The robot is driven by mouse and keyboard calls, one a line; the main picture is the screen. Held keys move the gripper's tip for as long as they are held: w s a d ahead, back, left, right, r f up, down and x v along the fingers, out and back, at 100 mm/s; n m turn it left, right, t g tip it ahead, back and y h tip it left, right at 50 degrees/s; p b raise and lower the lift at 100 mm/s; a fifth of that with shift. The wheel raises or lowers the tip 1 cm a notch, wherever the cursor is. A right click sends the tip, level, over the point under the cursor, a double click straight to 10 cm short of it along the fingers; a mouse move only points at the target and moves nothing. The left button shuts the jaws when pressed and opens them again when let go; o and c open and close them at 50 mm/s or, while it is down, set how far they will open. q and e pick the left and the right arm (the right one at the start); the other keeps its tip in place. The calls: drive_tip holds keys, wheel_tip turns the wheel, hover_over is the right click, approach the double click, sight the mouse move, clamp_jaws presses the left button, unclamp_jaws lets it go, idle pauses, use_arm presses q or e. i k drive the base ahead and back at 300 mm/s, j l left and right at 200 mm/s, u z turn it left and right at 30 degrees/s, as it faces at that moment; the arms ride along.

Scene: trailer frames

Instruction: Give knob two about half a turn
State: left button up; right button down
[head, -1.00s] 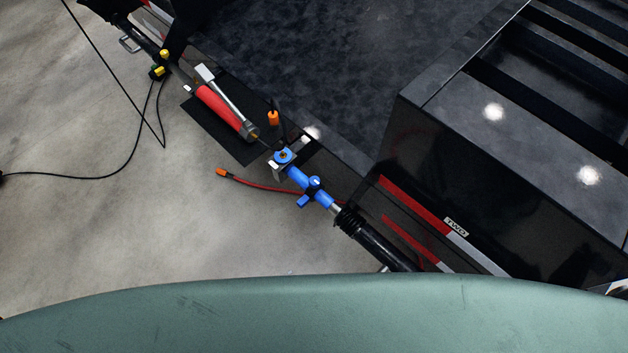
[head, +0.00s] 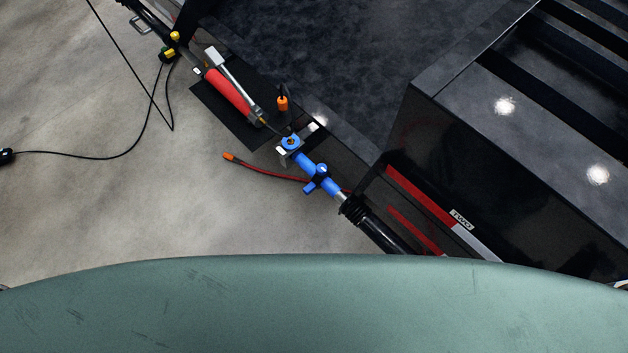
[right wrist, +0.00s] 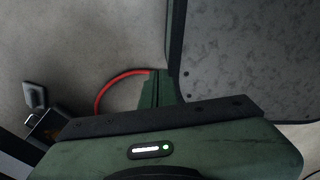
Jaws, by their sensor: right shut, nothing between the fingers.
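A blue fitting (head: 318,181) with a small blue handle sits on the black pipe in the head view. A blue round knob (head: 290,143) sits just up and left of it. A "TWO" tag (head: 461,219) is on the dark trailer side; I cannot tell which knob it names. My right gripper (right wrist: 159,76) shows in the right wrist view, shut and empty, pointing away over the floor. A red hose (right wrist: 112,87) curves behind its fingers, and no knob shows clearly there. Neither gripper shows in the head view.
The dark trailer deck (head: 330,60) and a black box (head: 510,190) fill the right side. A red cylinder (head: 230,95) and an orange-tipped red hose (head: 262,168) lie along the pipe. Concrete floor (head: 90,220) is clear at left, apart from a black cable.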

sight(321, 169)
drive_tip(key=k+l+u, duration=0.15)
drive_tip(key=u, duration=0.25)
drive_tip(key=k+l+u, duration=0.2)
drive_tip(key=u, duration=0.15)
